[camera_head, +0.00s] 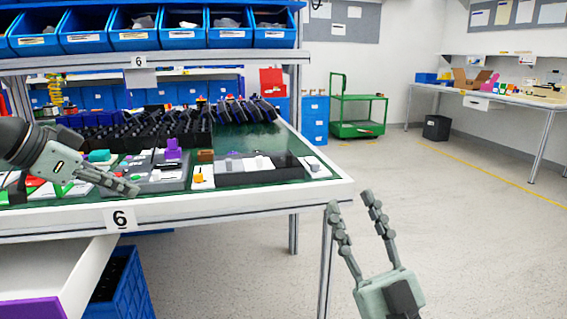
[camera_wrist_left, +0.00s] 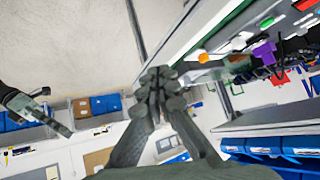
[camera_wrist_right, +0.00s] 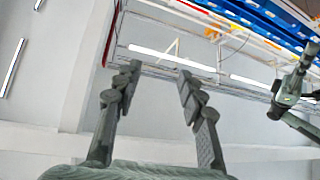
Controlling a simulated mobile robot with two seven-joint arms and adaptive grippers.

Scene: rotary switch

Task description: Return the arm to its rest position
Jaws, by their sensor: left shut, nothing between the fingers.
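My left gripper (camera_head: 128,187) comes in from the left above the front part of the workbench. Its fingers are together with nothing between them, and they point right and slightly down. In the left wrist view its fingertips (camera_wrist_left: 162,84) meet in the middle, with the bench to the upper right. My right gripper (camera_head: 350,200) stands up in front of the bench's right corner, over the floor, with its fingers apart and empty. The right wrist view shows its open fingertips (camera_wrist_right: 157,76) against wall and ceiling. I cannot clearly pick out a rotary switch.
The workbench (camera_head: 230,205) carries a purple part (camera_head: 172,149), an orange part (camera_head: 199,178), and a row of black parts. Blue bins (camera_head: 133,40) sit on a shelf above. An open drawer (camera_head: 55,265) is below left.

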